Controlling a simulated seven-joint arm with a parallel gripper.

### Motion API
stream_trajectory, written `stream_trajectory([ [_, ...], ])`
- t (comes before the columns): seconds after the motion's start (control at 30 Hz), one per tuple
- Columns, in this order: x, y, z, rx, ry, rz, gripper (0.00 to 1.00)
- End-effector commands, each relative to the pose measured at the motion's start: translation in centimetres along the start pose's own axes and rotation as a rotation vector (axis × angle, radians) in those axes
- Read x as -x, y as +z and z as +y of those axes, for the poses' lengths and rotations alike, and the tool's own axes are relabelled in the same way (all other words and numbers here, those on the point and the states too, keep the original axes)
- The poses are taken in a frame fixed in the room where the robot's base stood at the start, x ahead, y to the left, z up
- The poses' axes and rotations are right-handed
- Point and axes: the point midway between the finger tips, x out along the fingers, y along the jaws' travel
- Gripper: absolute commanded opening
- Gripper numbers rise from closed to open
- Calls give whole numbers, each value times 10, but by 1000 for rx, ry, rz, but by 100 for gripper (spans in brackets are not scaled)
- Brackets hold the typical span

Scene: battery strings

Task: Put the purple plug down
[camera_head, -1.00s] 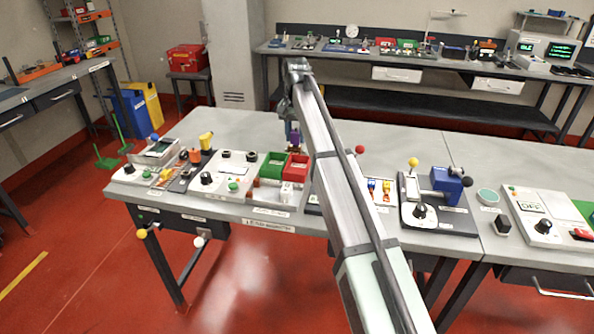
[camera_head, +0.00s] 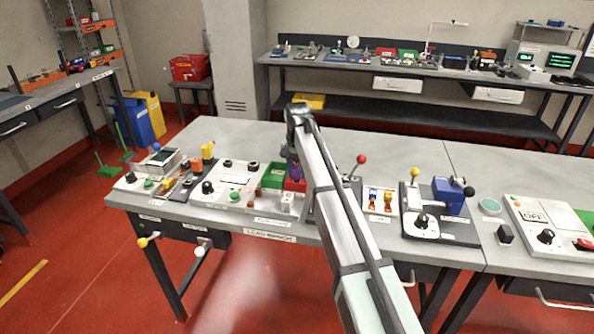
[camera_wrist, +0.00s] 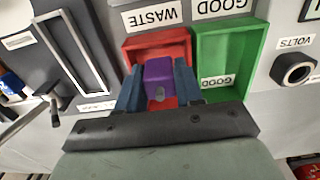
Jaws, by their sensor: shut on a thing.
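The purple plug (camera_wrist: 159,80) is held between the blue fingers of my gripper (camera_wrist: 158,90) in the wrist view. My gripper is shut on it, over the red bin (camera_wrist: 180,47) labelled WASTE. Whether the plug touches the bin floor I cannot tell. The green bin (camera_wrist: 234,40), labelled GOOD, is right beside the red one. In the head view the plug (camera_head: 293,170) shows as a small purple patch at the red bin (camera_head: 294,186), partly hidden by my arm. The green bin (camera_head: 273,175) is just left of it.
A white panel with knobs (camera_head: 230,180) stands left of the bins. A lever with a red ball (camera_head: 361,159), a tray with orange parts (camera_head: 380,198) and a blue device (camera_head: 447,194) stand to the right. The table behind them is bare.

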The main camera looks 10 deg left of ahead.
Motion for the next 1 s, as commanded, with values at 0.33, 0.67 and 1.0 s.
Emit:
stream_trajectory([
  [0.33, -3, 0, 0, 0, 0, 0, 0],
  [0.67, -11, 0, 0, 0, 0, 0, 0],
  [1.0, -11, 0, 0, 0, 0, 0, 58],
])
